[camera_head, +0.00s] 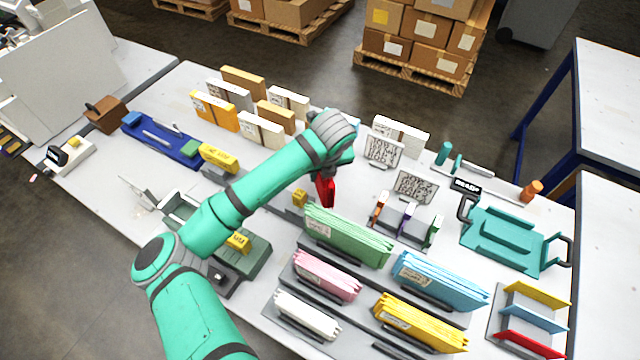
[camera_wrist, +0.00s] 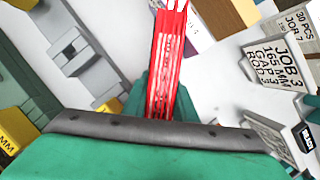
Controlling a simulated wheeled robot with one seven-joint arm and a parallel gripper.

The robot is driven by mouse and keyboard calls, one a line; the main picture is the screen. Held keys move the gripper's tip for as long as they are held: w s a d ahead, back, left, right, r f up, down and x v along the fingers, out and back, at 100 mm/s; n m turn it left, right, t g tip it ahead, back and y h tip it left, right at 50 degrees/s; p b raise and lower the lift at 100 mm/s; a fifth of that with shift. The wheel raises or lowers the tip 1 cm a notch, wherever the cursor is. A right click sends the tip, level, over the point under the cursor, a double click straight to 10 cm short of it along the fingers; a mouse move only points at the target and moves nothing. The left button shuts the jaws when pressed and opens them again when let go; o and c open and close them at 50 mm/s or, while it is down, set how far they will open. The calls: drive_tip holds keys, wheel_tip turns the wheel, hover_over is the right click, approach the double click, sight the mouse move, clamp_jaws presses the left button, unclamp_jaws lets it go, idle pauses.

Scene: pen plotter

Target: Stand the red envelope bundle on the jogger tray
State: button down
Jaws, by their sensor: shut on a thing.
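The red envelope bundle (camera_head: 325,191) hangs from my gripper (camera_head: 324,174) near the middle of the table, behind the green envelope bundle. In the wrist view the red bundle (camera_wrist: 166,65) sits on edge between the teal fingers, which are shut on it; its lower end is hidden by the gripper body. No label names the jogger tray, and I cannot tell for sure which object it is. A teal tray (camera_head: 548,253) with dark handles lies at the right of the table, well apart from my gripper.
Green (camera_head: 345,236), pink (camera_head: 325,275), blue (camera_head: 440,280), yellow (camera_head: 420,323) and white (camera_head: 307,313) bundles stand in racks in front. A small divider holder (camera_head: 405,222) lies between gripper and teal tray. Boxes (camera_head: 262,130) line the back. A dark green machine (camera_head: 245,262) stands left.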

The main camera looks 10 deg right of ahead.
drive_tip(key=shift+s+d+f, duration=0.1)
drive_tip(key=shift+d+f, duration=0.05)
drive_tip(key=shift+f, duration=2.65)
drive_tip(key=shift+f, duration=0.15)
drive_tip(key=c, duration=1.4)
unclamp_jaws()
drive_tip(key=shift+c, duration=0.2)
